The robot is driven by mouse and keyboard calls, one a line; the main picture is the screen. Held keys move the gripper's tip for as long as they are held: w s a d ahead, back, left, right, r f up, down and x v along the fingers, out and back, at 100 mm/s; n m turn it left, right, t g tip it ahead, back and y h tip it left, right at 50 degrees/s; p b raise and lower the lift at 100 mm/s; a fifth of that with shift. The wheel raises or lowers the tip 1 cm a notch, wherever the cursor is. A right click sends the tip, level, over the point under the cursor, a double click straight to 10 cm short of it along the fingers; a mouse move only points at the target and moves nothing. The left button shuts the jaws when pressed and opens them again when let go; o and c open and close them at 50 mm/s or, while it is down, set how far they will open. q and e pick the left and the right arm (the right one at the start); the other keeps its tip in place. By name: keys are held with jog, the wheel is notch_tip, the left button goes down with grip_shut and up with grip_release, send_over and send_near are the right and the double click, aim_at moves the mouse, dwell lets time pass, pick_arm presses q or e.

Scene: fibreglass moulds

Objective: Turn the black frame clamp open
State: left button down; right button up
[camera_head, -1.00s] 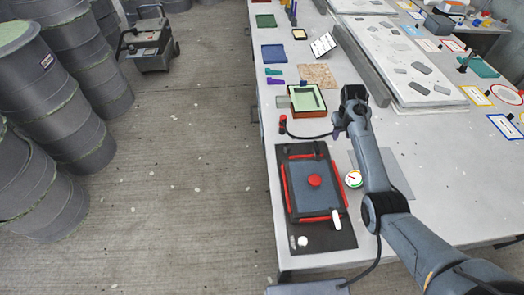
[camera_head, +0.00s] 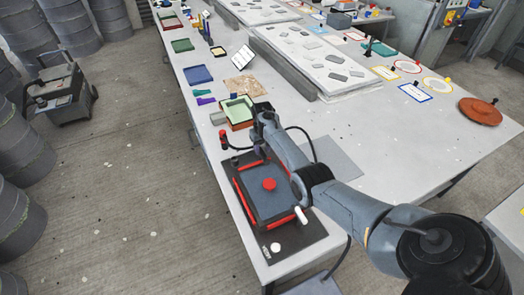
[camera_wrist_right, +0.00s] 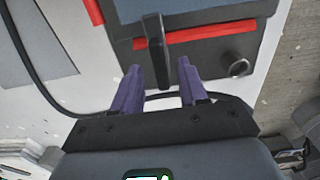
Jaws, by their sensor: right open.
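The black frame (camera_head: 290,238) with a blue panel, red edge strips and a red knob (camera_head: 269,184) lies on the table. My right gripper (camera_head: 261,152) is over the far edge of this frame. In the right wrist view the gripper (camera_wrist_right: 156,86) is open, with purple fingers apart. A dark upright lever, the black frame clamp (camera_wrist_right: 155,48), stands just beyond the fingertips, in line with the gap. No grip on it shows. In the head view the clamp is largely hidden by my gripper. My left gripper is not in view.
A green tray (camera_head: 238,112) sits beyond the frame, with a red-and-black fitting (camera_head: 224,139) and cable nearby. A white handle (camera_head: 301,216) stands at the frame's near right. A grey plate (camera_head: 336,158) lies to the right.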

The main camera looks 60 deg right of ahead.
jog(key=shift+f, duration=0.55)
jog(key=shift+c, duration=0.4)
grip_shut()
